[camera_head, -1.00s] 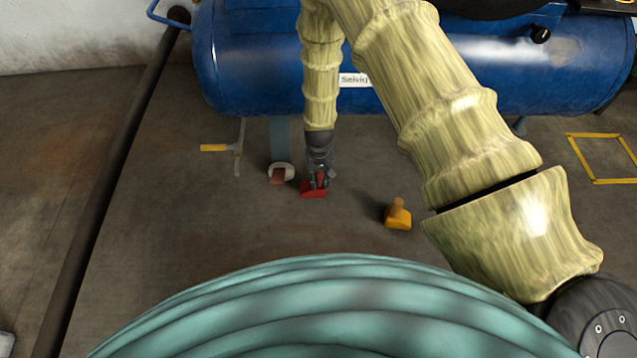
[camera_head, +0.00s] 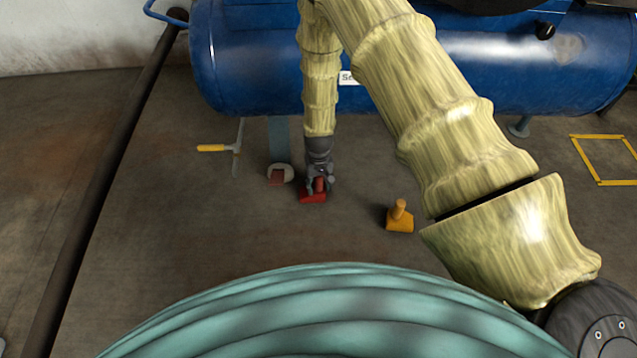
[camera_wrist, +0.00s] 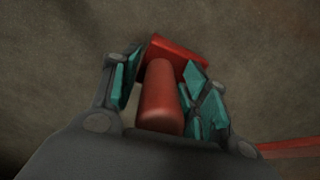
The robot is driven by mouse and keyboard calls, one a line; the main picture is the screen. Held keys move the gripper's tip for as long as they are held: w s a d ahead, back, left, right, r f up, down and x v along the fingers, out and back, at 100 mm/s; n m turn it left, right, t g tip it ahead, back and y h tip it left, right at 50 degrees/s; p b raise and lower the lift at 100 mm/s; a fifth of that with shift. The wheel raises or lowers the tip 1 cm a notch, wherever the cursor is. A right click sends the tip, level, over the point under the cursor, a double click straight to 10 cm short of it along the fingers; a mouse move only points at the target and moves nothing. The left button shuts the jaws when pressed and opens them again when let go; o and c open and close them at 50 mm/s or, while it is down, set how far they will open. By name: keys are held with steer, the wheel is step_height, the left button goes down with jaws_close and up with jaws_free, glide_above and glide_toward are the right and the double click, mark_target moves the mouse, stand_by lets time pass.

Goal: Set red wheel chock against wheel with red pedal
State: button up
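The red wheel chock (camera_head: 312,197) is a red block with a round upright handle, on or just above the floor. My gripper (camera_head: 320,180) points down over it. In the wrist view my gripper (camera_wrist: 164,88) has its teal-padded fingers on both sides of the handle (camera_wrist: 160,95) and looks shut on it; the exact contact is partly hidden. The chock's block (camera_wrist: 180,55) shows beyond the handle. The pale wheel (camera_head: 287,173) with the dull red pedal (camera_head: 277,176) is just left of the chock, with a small gap between them.
An orange chock (camera_head: 400,220) stands to the right. A T-shaped tool with a yellow grip (camera_head: 211,148) lies left of the wheel. The blue tank (camera_head: 250,60) is behind and above. A yellow floor square (camera_head: 603,183) is far right. Floor in front of the red chock is clear.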

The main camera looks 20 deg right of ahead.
steer(key=shift+r, duration=0.1)
step_height(320, 180, up, 12)
steer(key=p, duration=0.6)
steer(key=s+d+f, duration=0.2)
steer(key=s+f, duration=0.1)
steer(key=s, duration=0.5)
steer(key=s+d+f, duration=0.1)
steer(key=s+f, duration=0.2)
steer(key=s, duration=0.6)
steer(key=s+r+n, duration=0.1)
steer(key=s+r, duration=0.1)
steer(key=s, duration=1.7)
steer(key=shift+s+d+r, duration=0.15)
